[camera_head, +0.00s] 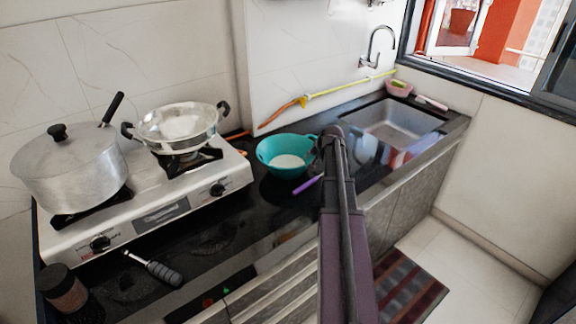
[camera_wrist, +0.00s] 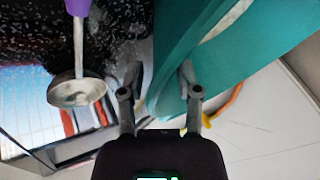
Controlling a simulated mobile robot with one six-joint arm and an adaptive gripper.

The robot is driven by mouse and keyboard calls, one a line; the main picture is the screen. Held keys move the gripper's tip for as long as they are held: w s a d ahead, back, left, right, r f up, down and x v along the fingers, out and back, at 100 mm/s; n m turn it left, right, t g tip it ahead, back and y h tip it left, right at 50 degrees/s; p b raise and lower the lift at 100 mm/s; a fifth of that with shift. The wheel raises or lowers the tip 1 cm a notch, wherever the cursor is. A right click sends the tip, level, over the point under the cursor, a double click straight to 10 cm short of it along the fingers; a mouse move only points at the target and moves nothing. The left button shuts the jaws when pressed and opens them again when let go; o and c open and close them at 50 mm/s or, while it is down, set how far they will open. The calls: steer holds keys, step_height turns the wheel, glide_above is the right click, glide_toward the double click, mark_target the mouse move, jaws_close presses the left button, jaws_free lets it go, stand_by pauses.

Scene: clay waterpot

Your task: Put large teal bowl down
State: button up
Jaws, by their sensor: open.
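The large teal bowl (camera_head: 268,157) sits upright on the black countertop, between the stove and the sink, with something pale in its bottom. In the wrist view the bowl's teal wall (camera_wrist: 215,45) fills the upper right, close to my gripper (camera_wrist: 160,78). My gripper is open. One finger is in front of the teal wall and the other is just outside its left edge. I cannot tell whether either finger touches the bowl. In the head view my arm comes in from the front, and its end is beside the bowl's right side, with the fingers hidden.
A purple-handled ladle (camera_wrist: 77,90) lies close to the bowl; its handle (camera_head: 308,184) shows in the head view. The stove (camera_head: 150,210) with a lidded pot (camera_head: 70,165) and a steel pan (camera_head: 180,127) stands left. The sink (camera_head: 400,125) is right. A yellow-orange hose (camera_head: 335,91) runs behind.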

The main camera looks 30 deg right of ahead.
steer(key=shift+w+f, duration=0.3)
steer(key=shift+f, duration=0.2)
jaws_close()
stand_by(0.3)
